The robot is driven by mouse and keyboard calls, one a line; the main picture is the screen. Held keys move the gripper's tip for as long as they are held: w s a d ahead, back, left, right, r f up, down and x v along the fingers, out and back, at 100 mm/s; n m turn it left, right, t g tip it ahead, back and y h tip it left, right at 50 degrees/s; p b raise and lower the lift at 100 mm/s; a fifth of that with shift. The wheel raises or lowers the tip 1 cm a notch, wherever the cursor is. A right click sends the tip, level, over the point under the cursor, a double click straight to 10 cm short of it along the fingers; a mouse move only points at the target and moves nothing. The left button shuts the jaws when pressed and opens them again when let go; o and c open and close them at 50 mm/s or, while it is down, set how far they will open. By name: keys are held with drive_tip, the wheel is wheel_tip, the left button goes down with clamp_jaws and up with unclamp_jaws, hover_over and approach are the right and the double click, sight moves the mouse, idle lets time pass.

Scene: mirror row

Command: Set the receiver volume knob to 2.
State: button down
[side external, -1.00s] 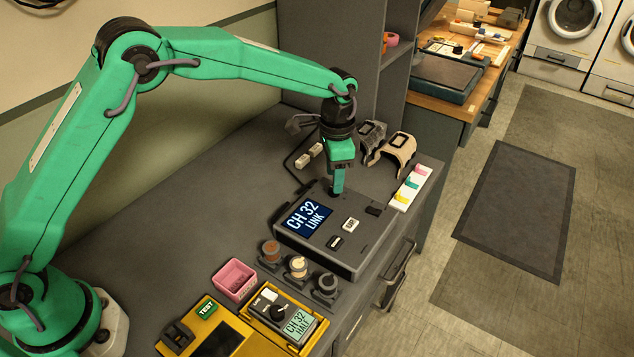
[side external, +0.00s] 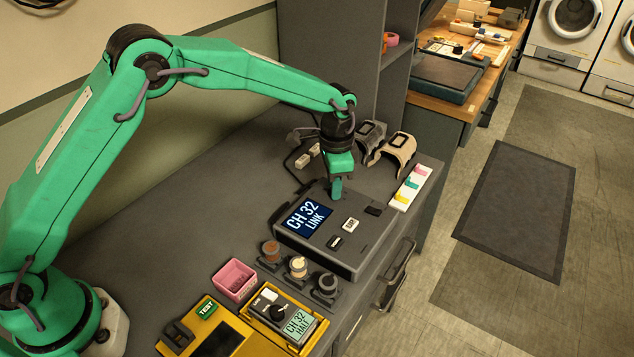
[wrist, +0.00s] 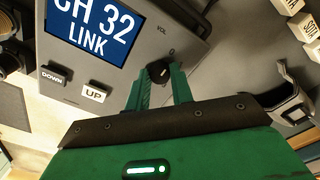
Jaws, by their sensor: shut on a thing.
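The receiver (side external: 345,251) is a grey box on the dark bench, its screen (side external: 306,217) reading CH 32 LINK. In the wrist view the receiver (wrist: 145,45) shows a VOL label beside the black volume knob (wrist: 158,70). My gripper (wrist: 160,84) is shut on this knob, a green finger on each side of it. A light mark shows on the knob's top; I cannot read which number it points at. In the side view my gripper (side external: 336,192) comes down on the receiver's far part and hides the knob.
A yellow-cased handset (side external: 284,313), a pink bin (side external: 235,279) and several small knobs in stands are in front. Two curved shells (side external: 397,150) and a white strip of coloured tabs (side external: 411,189) stand beyond.

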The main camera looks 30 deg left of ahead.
drive_tip(key=shift+m, duration=0.4)
drive_tip(key=m, duration=0.7)
drive_tip(key=shift+m, duration=0.4)
drive_tip(key=m, duration=0.4)
drive_tip(key=shift+m, duration=0.3)
drive_tip(key=m, duration=0.4)
drive_tip(key=shift+m, duration=0.3)
drive_tip(key=c, duration=1.2)
unclamp_jaws()
